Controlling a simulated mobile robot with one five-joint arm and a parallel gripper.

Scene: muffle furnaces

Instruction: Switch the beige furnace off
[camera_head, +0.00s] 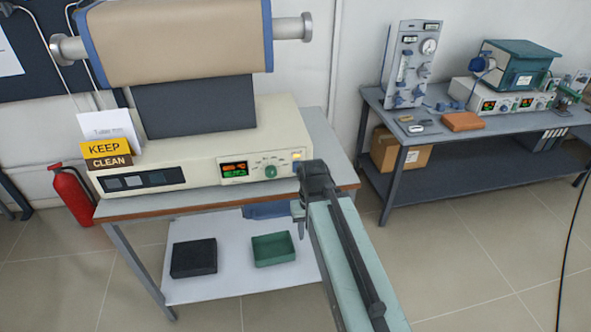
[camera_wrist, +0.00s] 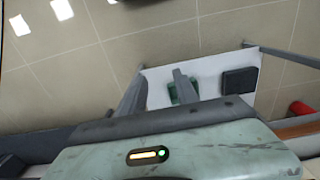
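The beige furnace (camera_head: 205,148) stands on the left table in the head view. Its front panel has a display (camera_head: 234,169) lit orange and green, a green knob (camera_head: 270,172), and a small lit yellow spot (camera_head: 297,156) near the right end. A small blue part below that spot is partly hidden by my wrist. My gripper (camera_head: 302,232) points down in front of the panel's right end, its fingers below the table edge. In the wrist view my gripper (camera_wrist: 160,76) has its two grey fingers apart with nothing between them; the shelf shows beyond.
A green tray (camera_head: 273,250) and a black box (camera_head: 194,258) lie on the white lower shelf (camera_head: 228,289). A "KEEP CLEAN" sign (camera_head: 106,153) stands at the furnace's left. A red extinguisher (camera_head: 70,194) is beside the table. A second bench (camera_head: 455,130) with equipment stands right.

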